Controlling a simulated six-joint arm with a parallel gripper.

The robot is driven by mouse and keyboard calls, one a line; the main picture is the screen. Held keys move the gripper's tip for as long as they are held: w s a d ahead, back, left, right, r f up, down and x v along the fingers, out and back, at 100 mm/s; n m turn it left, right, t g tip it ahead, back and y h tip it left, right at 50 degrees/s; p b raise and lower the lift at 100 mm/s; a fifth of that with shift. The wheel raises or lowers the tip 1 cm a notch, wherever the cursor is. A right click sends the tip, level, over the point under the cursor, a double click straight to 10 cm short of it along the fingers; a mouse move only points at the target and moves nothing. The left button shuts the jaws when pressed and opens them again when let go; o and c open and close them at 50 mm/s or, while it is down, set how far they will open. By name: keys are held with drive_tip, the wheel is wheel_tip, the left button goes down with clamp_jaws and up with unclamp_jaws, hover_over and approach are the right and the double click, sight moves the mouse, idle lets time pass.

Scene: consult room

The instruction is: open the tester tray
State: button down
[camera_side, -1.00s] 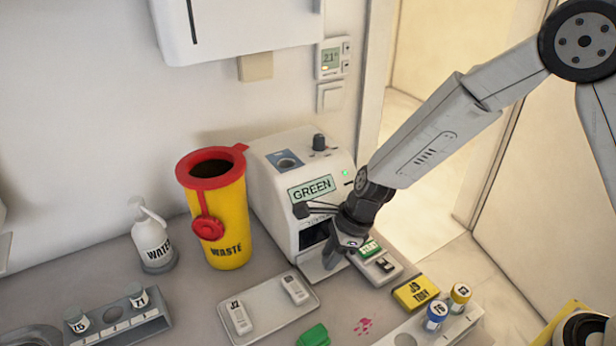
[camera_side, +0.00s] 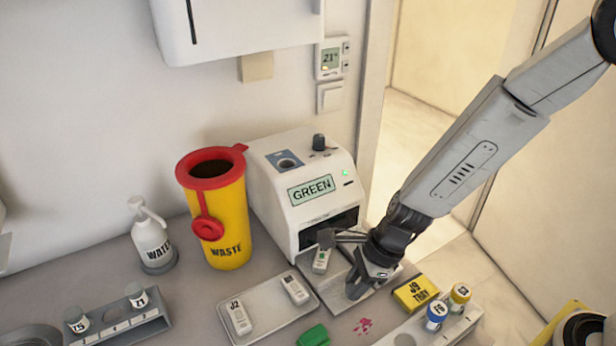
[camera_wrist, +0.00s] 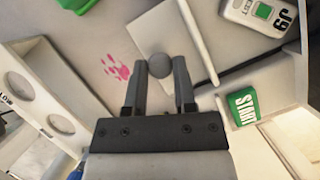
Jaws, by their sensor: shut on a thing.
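The white tester (camera_side: 310,190) stands against the wall with its screen reading GREEN. Its tray (camera_side: 335,287) sticks out from the dark front slot and carries a small white cassette (camera_side: 321,261). The knob is hidden in the side view.
A yellow waste bin (camera_side: 225,215) stands left of the tester. Pink marks (camera_side: 363,326) lie on the counter in front.

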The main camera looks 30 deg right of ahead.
drive_tip(key=shift+s, duration=1.05)
drive_tip(key=shift+c, duration=2.1)
unclamp_jaws()
drive_tip(key=shift+r, duration=0.15)
drive_tip(key=v, duration=0.7)
drive_tip(key=shift+r, duration=0.25)
drive_tip(key=shift+d, duration=0.1)
